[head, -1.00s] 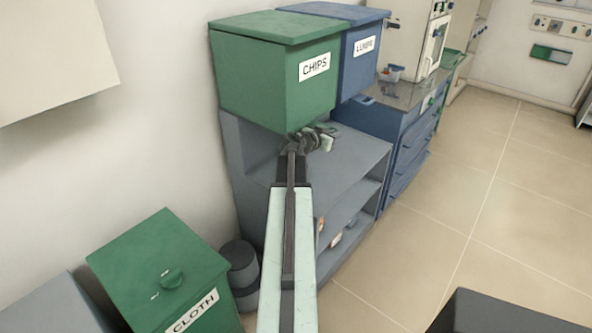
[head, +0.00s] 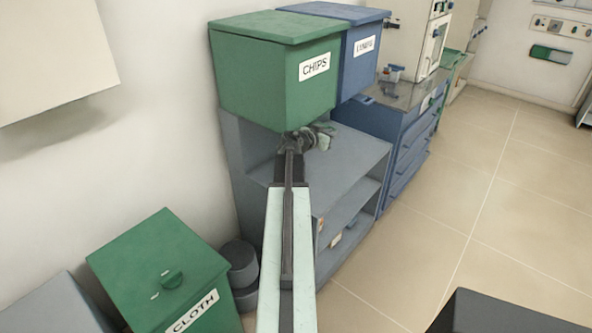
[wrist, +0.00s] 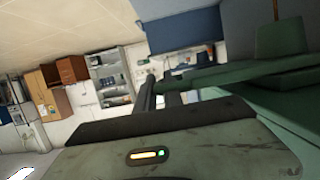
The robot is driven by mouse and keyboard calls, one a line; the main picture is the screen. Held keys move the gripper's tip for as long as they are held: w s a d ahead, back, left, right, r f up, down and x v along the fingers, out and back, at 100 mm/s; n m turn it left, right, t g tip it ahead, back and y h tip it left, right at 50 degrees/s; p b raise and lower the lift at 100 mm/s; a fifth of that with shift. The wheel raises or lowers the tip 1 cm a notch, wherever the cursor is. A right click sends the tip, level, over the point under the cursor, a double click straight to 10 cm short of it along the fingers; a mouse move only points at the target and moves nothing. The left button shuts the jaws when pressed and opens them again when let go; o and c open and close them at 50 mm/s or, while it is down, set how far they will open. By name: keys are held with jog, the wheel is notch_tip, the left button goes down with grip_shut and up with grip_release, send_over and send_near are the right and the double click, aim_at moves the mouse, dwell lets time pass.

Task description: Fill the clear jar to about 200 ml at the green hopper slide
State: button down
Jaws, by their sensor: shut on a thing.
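The green hopper (head: 270,85) labelled CHIPS sits on a grey shelf unit in the head view. My arm reaches to its underside, and my gripper (head: 312,138) is just below its lower front edge, small and partly blurred there. In the wrist view my dark gripper fingers (wrist: 162,96) are at the end of a green bar (wrist: 230,75), which looks like the hopper's slide; the gripper appears shut on it.
A blue hopper (head: 362,55) stands behind the green one. The grey shelf (head: 350,165) below is mostly bare on top. A green bin (head: 160,260) labelled CLOTH stands at the lower left, beside dark round containers (head: 240,265).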

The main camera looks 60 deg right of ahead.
jog(key=shift+w+d, duration=0.15)
jog(key=shift+w, duration=0.4)
jog(key=shift+w+d, duration=0.15)
jog(key=shift+w, duration=0.4)
jog(key=c, duration=1.4)
grip_release()
jog(key=p+v, duration=0.2)
jog(key=v, duration=0.6)
jog(key=shift+s, duration=0.1)
